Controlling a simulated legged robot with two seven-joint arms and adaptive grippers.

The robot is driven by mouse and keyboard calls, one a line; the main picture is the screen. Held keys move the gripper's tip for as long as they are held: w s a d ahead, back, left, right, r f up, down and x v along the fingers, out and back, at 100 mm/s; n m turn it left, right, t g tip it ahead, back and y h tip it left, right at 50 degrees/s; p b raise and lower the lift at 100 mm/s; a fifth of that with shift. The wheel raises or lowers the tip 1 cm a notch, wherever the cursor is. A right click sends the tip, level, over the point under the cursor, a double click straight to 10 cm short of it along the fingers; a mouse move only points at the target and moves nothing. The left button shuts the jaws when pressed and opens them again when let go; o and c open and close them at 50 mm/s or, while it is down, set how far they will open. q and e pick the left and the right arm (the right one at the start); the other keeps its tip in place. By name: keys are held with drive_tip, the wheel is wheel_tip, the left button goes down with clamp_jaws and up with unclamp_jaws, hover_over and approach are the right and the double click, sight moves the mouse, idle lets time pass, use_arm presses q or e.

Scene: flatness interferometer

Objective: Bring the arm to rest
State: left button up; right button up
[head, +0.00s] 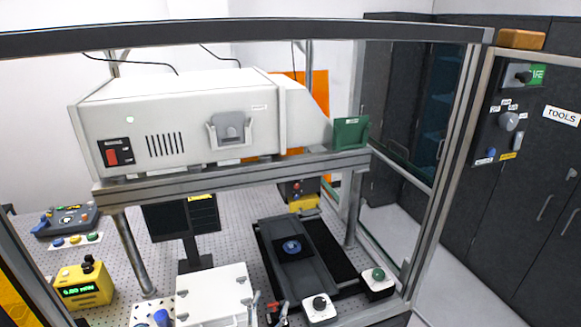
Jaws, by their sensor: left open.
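My left gripper shows only poorly, if at all. Small dark and red parts (276,312) at the bottom edge, right of the white plate, may belong to it, but I cannot tell for sure. I see nothing held there. My right gripper is not in view. The white instrument housing (180,120) sits on a raised grey shelf (230,176). Below it, a dark slide stage (285,258) bears a round blue part (291,247).
A white plate (215,290) and a yellow display box (82,287) stand at the front. White button boxes, one with a black knob (319,307) and one with a green button (378,276), stand right. A frame post (448,165) bounds the bench. A dark tool cabinet (530,190) stands beyond.

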use_arm(q)
drive_tip(key=s+a+f+n+g+y, duration=0.2)
drive_tip(key=a+f+y, duration=0.15)
drive_tip(key=f, duration=0.25)
drive_tip(key=s+a+f+n+g+y, duration=0.2)
drive_tip(key=a+f, duration=0.3)
drive_tip(key=f, duration=0.2)
drive_tip(key=s+a+f+g+y, duration=0.1)
drive_tip(key=s+a+f+g, duration=0.4)
drive_tip(key=s+f, duration=0.6)
drive_tip(key=s+a+f+g, duration=0.3)
drive_tip(key=s+f+g, duration=0.45)
drive_tip(key=s, duration=0.65)
wheel_tip(320, 180, down, 29)
drive_tip(key=s+g+b, duration=0.1)
drive_tip(key=s+b, duration=0.1)
drive_tip(key=b, duration=0.3)
drive_tip(key=s+a+f+g+b, duration=0.1)
drive_tip(key=s+f+b, duration=0.4)
drive_tip(key=s+f, duration=1.2)
wheel_tip(320, 180, down, 5)
drive_tip(key=shift+s+a+r, duration=0.1)
drive_tip(key=shift+s+a, duration=0.25)
drive_tip(key=shift+a, duration=0.5)
drive_tip(key=shift+g+y, duration=0.25)
